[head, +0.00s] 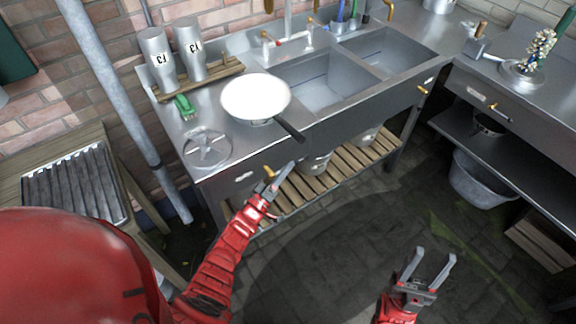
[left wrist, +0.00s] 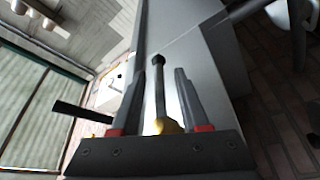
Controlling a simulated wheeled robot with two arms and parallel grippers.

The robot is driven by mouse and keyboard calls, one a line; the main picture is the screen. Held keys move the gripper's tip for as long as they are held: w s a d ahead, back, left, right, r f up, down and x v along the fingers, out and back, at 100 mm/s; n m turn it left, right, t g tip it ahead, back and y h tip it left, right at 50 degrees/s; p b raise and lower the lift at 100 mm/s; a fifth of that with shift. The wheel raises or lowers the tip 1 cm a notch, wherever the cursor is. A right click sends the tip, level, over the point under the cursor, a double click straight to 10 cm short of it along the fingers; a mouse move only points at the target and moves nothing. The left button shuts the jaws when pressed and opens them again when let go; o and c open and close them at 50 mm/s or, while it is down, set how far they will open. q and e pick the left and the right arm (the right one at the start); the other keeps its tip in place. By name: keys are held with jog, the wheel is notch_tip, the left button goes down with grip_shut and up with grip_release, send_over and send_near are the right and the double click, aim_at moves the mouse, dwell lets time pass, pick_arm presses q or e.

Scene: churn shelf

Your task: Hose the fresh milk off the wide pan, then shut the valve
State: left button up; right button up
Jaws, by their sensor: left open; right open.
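The wide pan (head: 255,97) sits on the steel counter left of the sink basins. Its inside is white all over, and its black handle (head: 288,129) points toward me past the counter's front edge. A brass valve handle (head: 268,171) is on the front panel below the pan. My left gripper (head: 280,177) is open at this valve. In the left wrist view a dark rod with a brass end (left wrist: 160,92) shows between the open fingers; I cannot tell if they touch it. My right gripper (head: 434,258) is open and empty above the floor. I cannot make out a hose.
A green object (head: 185,107) and a round wire-like disc (head: 207,148) lie on the counter. More brass handles (head: 422,89) are on the front panels. The floor in the middle is clear.

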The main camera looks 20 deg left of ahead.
pick_arm(q)
jog(key=shift+w+d+r, duration=0.2)
jog(key=shift+w+d, duration=0.05)
jog(key=shift+w, duration=0.4)
grip_shut()
jog(key=shift+s+d+f, duration=0.15)
jog(key=shift+f, duration=0.05)
dwell(0.8)
